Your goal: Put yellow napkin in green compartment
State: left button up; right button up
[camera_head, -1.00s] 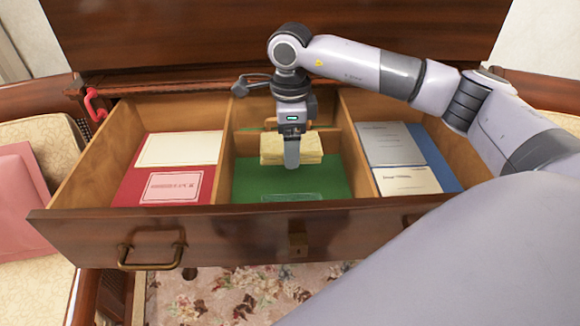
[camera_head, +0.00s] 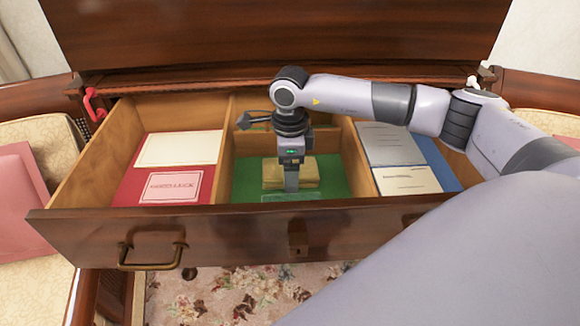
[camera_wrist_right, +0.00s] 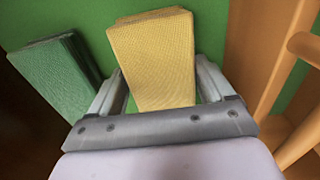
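The yellow napkin (camera_head: 273,172) is a thick folded stack low in the green-floored middle compartment (camera_head: 244,183) of the open drawer. My right gripper (camera_head: 291,184) reaches down from above, in front of the napkin. My left gripper is not in view.
Wooden dividers flank the compartment. The left red compartment (camera_head: 130,186) holds cards; the right blue one (camera_head: 443,172) holds booklets. A green-tinted item (camera_head: 290,197) lies near the drawer front. The wrist view shows a dark green stack (camera_wrist_right: 55,70) at left.

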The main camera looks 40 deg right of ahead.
jog(key=shift+o, duration=1)
jog(key=shift+r, duration=0.2)
notch_tip(320, 180, up, 12)
